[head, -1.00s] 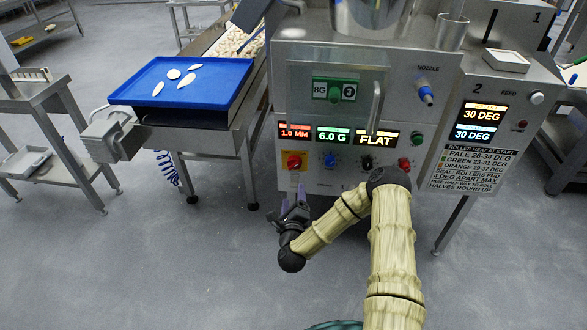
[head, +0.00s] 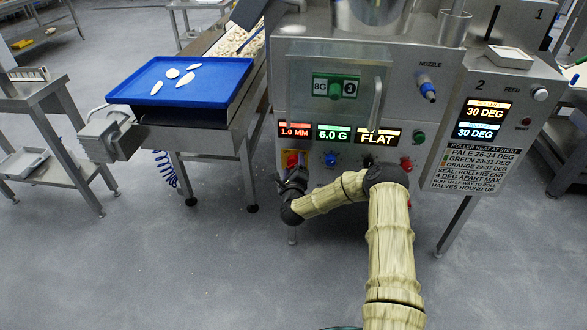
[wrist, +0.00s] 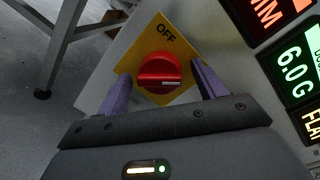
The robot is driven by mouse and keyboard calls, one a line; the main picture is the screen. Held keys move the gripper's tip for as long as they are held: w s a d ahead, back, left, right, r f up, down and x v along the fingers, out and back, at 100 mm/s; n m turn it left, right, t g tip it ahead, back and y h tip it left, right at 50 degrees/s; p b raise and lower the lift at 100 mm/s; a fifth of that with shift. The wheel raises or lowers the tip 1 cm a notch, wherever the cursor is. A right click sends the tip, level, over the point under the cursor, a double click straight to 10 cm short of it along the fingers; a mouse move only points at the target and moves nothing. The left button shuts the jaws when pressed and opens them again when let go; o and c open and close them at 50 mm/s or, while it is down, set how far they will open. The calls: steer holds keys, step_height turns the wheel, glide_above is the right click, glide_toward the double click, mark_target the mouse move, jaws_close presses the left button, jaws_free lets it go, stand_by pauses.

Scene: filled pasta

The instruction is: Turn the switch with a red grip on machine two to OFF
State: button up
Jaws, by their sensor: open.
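The switch with a red grip (wrist: 159,74) sits on a yellow plate (wrist: 186,40) marked OFF at its top in the wrist view. A white mark on the grip points to the right, not at the word OFF. My gripper (wrist: 160,92) is open, with one purple finger on each side of the red grip. I cannot tell whether the fingers touch it.
Displays reading 1.0 MM (head: 295,130), 6.0 G (head: 333,132) and FLAT (head: 379,138) are above the row of knobs. A blue knob (head: 330,159) is just right of the red grip. A blue tray (head: 215,92) stands on the conveyor at left. The floor in front is clear.

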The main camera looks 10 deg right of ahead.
steer(key=shift+c, duration=0.4)
steer(key=c, duration=0.9)
steer(key=shift+r+n, duration=0.1)
steer(key=shift+n, duration=0.2)
steer(key=n+p, duration=0.2)
steer(key=n, duration=0.1)
steer(key=n+p, duration=0.1)
steer(key=n, duration=0.3)
steer(key=shift+a+n+g+p, duration=0.15)
steer(key=shift+n+g+p, duration=0.15)
steer(key=shift+g+p, duration=0.1)
steer(key=n+p, duration=0.1)
steer(key=n, duration=0.3)
steer(key=shift+w+g+h, duration=0.1)
steer(key=shift+g+h, duration=0.2)
steer(key=n, duration=0.4)
steer(key=shift+h, duration=0.4)
steer(key=shift+n, duration=0.3)
